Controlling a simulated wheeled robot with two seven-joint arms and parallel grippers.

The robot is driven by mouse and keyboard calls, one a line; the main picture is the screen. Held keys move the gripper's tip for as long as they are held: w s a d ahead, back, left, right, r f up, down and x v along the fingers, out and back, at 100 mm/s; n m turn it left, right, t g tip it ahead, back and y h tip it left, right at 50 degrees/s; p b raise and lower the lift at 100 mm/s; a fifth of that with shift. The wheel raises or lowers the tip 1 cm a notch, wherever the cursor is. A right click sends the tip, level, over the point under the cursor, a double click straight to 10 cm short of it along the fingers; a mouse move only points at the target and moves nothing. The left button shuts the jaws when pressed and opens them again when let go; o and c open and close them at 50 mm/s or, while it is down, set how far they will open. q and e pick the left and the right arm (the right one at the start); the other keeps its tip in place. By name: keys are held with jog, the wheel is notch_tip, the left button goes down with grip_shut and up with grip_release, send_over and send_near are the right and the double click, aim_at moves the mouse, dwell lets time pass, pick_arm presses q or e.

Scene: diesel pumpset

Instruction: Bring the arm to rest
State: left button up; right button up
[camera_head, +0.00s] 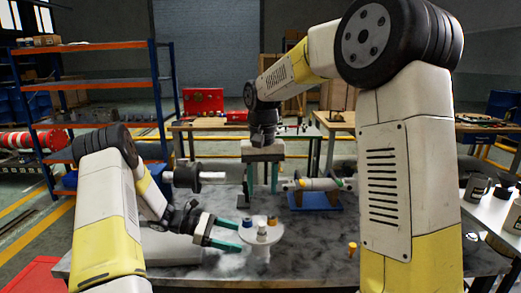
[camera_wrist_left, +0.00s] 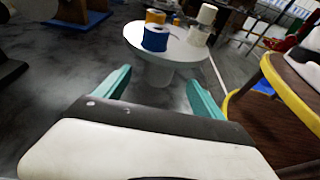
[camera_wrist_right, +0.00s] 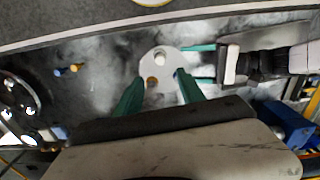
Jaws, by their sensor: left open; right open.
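My left gripper (camera_head: 226,233) is open and empty, low over the grey table, with its fingers pointing at a round white stand (camera_head: 262,235). The stand also shows in the left wrist view (camera_wrist_left: 168,72), ahead of the teal fingers (camera_wrist_left: 158,78). My right gripper (camera_head: 262,188) is open and empty, pointing down above and behind the stand. In the right wrist view the stand's top (camera_wrist_right: 163,62) lies beyond and between its fingers (camera_wrist_right: 160,80), and the left gripper shows at its right. My right arm is bent high across the head view; my left arm is low at the left.
The stand carries small blue (camera_wrist_left: 155,38), yellow (camera_wrist_left: 155,17) and white caps. A shaft assembly sits on a blue cradle (camera_head: 315,206); a dark cylinder with a pale shaft (camera_head: 215,177) is at left. A small yellow piece (camera_head: 352,248) lies on the table (camera_head: 310,260).

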pick_arm(q)
jog(key=v, duration=0.3)
jog(key=shift+a+r, duration=0.1)
jog(key=shift+a, duration=0.2)
jog(key=shift+a+r, duration=0.15)
jog(key=shift+r, duration=0.1)
jog(key=s+a+r+m+t+y, duration=0.1)
jog(key=s+r+m+t+y, duration=0.5)
jog(key=s+r+m+y, duration=0.6)
jog(key=s+r+m, duration=0.6)
jog(key=s+r, duration=0.7)
jog(key=r, duration=0.1)
jog(key=shift+a+m, duration=0.3)
jog(key=shift+a, duration=0.1)
pick_arm(e)
jog(key=s+d+r+t+y, duration=0.1)
jog(key=s+d+r+t, duration=0.1)
jog(key=s+d, duration=0.5)
jog(key=s+d+r+t+y, duration=0.1)
jog(key=s+d+r+t, duration=0.2)
jog(key=s, duration=1)
jog(key=d+t, duration=0.1)
jog(key=d, duration=0.2)
jog(key=shift+d+r+m, duration=0.15)
jog(key=shift+d+m, duration=0.15)
jog(key=shift+d, duration=0.05)
